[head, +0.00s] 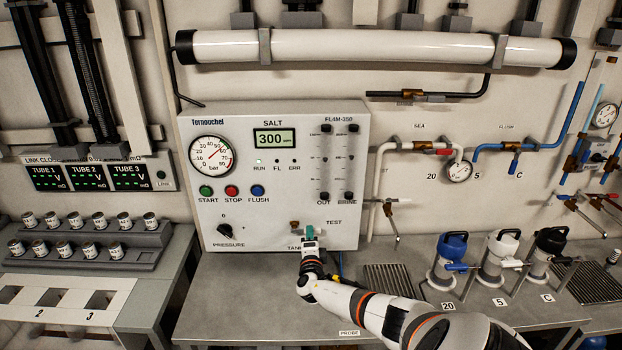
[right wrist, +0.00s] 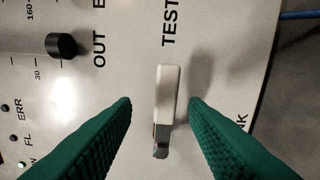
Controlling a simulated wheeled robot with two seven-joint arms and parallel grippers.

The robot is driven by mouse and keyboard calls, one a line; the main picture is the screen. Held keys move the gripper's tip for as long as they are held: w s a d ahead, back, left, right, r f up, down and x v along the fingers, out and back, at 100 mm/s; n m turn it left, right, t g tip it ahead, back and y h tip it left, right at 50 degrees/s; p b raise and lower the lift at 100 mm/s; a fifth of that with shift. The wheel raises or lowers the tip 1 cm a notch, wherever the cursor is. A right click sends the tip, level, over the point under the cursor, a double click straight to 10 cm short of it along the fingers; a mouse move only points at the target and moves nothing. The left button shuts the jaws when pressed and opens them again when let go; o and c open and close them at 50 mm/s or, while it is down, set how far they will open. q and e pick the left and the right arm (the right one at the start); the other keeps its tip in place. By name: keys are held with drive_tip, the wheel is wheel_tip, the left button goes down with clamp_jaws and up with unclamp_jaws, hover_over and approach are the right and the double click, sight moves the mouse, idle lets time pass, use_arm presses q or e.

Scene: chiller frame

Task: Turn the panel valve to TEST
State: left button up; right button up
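The panel valve (head: 295,225) sits low on the grey panel, with TANK printed below it and TEST to its right. In the right wrist view its pale lever (right wrist: 168,92) runs from a darker metal end up toward the word TEST, roughly in line with it. My right gripper (head: 309,233) is in front of the valve and covers part of it in the head view. Its green fingers (right wrist: 160,108) are open, one on each side of the lever, with a visible gap on both sides. My left gripper is not in view.
The panel (head: 230,125) also carries a gauge, a display, coloured buttons and a black pressure knob (head: 224,231). A grey bench (head: 225,300) lies below it. Several handled canisters (head: 447,258) stand at right. Pipes and small valves line the wall.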

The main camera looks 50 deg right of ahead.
drive_tip(key=v, duration=0.7)
drive_tip(key=shift+s+p, duration=0.2)
drive_tip(key=shift+p, duration=0.2)
drive_tip(key=shift+a, duration=0.15)
